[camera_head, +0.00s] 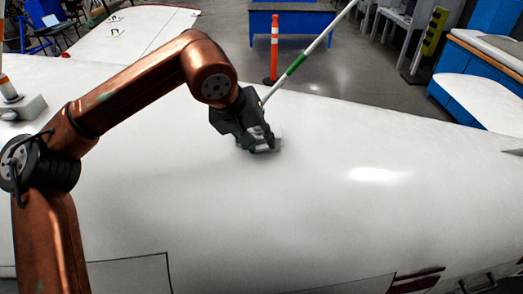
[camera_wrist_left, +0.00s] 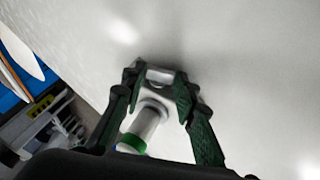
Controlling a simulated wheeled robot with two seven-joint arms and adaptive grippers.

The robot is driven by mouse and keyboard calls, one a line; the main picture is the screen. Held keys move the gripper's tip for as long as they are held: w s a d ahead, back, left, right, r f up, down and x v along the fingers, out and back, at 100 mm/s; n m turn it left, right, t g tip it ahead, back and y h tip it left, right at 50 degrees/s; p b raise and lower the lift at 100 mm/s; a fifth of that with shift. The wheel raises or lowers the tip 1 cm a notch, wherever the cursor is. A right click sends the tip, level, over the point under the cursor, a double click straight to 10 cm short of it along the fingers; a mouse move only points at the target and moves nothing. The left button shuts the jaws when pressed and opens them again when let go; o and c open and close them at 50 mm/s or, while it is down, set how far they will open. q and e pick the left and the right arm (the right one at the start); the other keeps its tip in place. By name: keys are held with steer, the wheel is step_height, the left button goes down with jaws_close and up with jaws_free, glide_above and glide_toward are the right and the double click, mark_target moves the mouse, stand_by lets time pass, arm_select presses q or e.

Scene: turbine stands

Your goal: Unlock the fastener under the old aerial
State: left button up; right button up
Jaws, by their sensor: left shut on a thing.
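The old aerial (camera_head: 318,45) is a white rod with a green band, tilted up to the right from a small grey mount (camera_head: 272,146) on the white surface. In the left wrist view the aerial (camera_wrist_left: 147,120) rises toward the camera between my fingers. The fastener (camera_wrist_left: 160,75), a small silvery part, lies at the foot of the aerial between my fingertips. My left gripper (camera_head: 258,142) is down at the mount, and its dark green fingers (camera_wrist_left: 158,78) are closed on the fastener. The gripper hides much of the mount in the head view. My right gripper does not show.
The broad, curved white surface (camera_head: 330,220) is mostly clear around the mount. Another pale mount (camera_head: 22,108) with a rod stands at the far left. An orange post (camera_head: 274,50) and a blue table (camera_head: 290,18) stand on the floor beyond. A blue cabinet (camera_head: 470,100) stands at the right.

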arm_select(q)
steer(key=shift+a+f+h+b, duration=0.2)
steer(key=shift+f+h+b, duration=0.15)
steer(key=shift+h+b, duration=0.4)
steer(key=shift+r, duration=0.15)
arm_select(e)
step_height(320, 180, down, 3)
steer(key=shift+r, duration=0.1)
arm_select(q)
steer(key=shift+r, duration=0.1)
steer(key=o, duration=1.2)
steer(key=shift+c, duration=0.2)
